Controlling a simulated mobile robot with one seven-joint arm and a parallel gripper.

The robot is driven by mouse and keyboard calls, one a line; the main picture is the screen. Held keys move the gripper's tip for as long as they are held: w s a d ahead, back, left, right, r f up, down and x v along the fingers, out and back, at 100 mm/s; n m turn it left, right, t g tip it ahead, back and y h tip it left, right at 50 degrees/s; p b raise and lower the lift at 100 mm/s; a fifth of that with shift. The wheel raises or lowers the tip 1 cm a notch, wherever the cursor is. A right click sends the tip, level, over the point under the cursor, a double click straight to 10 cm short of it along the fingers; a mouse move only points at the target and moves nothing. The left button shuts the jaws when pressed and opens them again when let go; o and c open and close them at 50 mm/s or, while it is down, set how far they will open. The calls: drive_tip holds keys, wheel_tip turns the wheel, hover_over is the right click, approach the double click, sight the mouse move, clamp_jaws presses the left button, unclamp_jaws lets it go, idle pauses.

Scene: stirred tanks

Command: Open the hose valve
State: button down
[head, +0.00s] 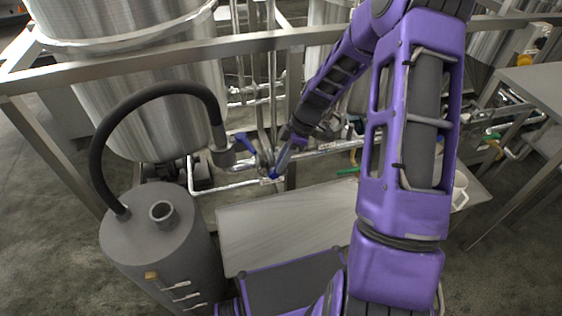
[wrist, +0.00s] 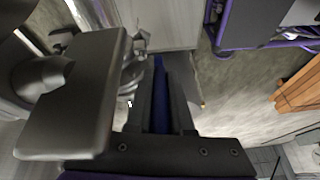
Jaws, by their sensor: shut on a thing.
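A thick black hose (head: 150,95) arches from the top of a grey cylinder to a pipe coupling below the big steel tank. Beside the coupling is a valve with a blue lever (head: 246,145). My gripper (head: 279,164) is just right of it, at the low pipe, with a blue handle (head: 274,173) at its fingertips. In the wrist view my gripper (wrist: 160,75) is closed around a long blue handle (wrist: 160,105) lying between the fingers. A dark grey body (wrist: 80,85) beside the fingers hides part of the fitting. I cannot tell how far the valve is turned.
The grey cylinder (head: 158,235) stands at the lower left. A steel rail (head: 150,60) crosses above the work spot, in front of the tank (head: 165,110). A flat metal plate (head: 285,220) lies below the pipe. A steel table (head: 535,85) is at the right.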

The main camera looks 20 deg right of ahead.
drive_tip(key=c, duration=0.8)
unclamp_jaws()
drive_tip(key=p+v, duration=0.2)
drive_tip(key=v, duration=1.5)
drive_tip(key=shift+r+p, duration=0.2)
drive_tip(key=shift+p, duration=0.2)
drive_tip(key=shift+d, duration=0.15)
